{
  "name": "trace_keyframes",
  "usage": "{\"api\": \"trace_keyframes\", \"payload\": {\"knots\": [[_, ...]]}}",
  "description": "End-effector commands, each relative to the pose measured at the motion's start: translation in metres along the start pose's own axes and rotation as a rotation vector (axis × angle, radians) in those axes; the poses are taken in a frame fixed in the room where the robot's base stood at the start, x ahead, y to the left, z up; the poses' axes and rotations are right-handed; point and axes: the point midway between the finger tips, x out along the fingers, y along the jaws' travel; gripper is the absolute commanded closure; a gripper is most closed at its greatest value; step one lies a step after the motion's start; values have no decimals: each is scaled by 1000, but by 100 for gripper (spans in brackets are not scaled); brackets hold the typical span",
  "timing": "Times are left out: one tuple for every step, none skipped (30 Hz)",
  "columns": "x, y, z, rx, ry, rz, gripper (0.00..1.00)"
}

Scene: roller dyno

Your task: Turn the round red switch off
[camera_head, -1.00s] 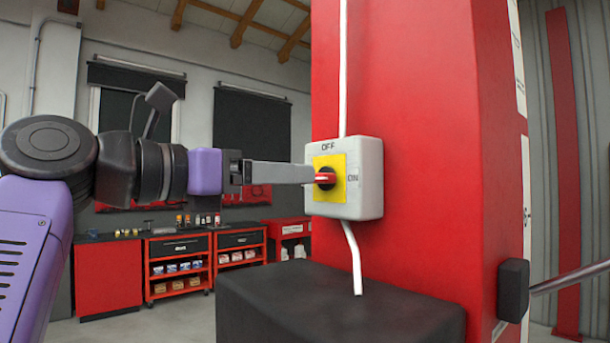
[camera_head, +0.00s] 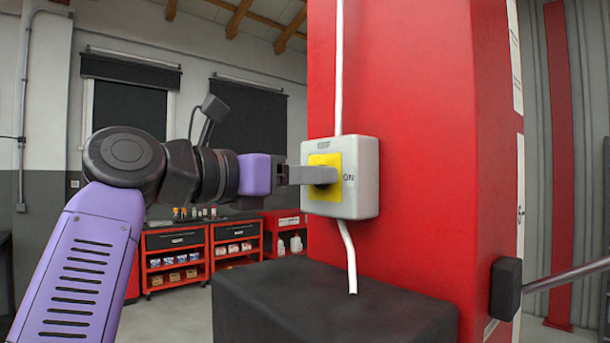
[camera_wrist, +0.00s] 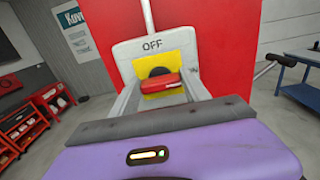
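The round red switch sits on a light grey box (camera_head: 366,180) with a yellow plate (camera_head: 335,160), fixed to a red column. Its red handle (camera_wrist: 162,82) on a black round base lies level in the wrist view, under the word OFF; in the head view ON is at the plate's right. My gripper (camera_head: 326,175) reaches the plate from the left and hides the handle in the head view. In the wrist view my gripper (camera_wrist: 160,84) has its fingers spread, one at each end of the handle. I cannot tell whether they touch it.
The red column (camera_head: 420,120) stands directly behind the box. A white cable (camera_head: 347,250) runs above and below it. A black block (camera_head: 330,305) juts out underneath. Red shelving carts (camera_head: 175,258) stand far behind on the left, and a blue bench (camera_wrist: 303,85) at the right.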

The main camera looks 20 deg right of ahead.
Motion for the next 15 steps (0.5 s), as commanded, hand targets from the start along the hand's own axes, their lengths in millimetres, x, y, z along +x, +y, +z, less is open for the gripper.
{"api": "trace_keyframes", "payload": {"knots": [[0,0,0,0,0,0,71],[0,0,0,0,0,0,77],[0,0,0,0,0,-1,84],[0,0,0,0,0,-1,86],[0,0,0,0,0,-1,86],[0,0,0,-2,0,-1,86],[0,0,0,-3,0,-1,86],[0,0,0,-6,0,-1,86],[0,0,0,-11,0,-1,86],[0,0,0,-16,0,-1,86],[0,0,0,-23,0,-1,86],[0,0,0,-36,0,-1,86],[0,0,0,-47,0,-1,86],[0,0,0,-58,0,-1,86],[0,0,0,-79,1,-2,86]]}}
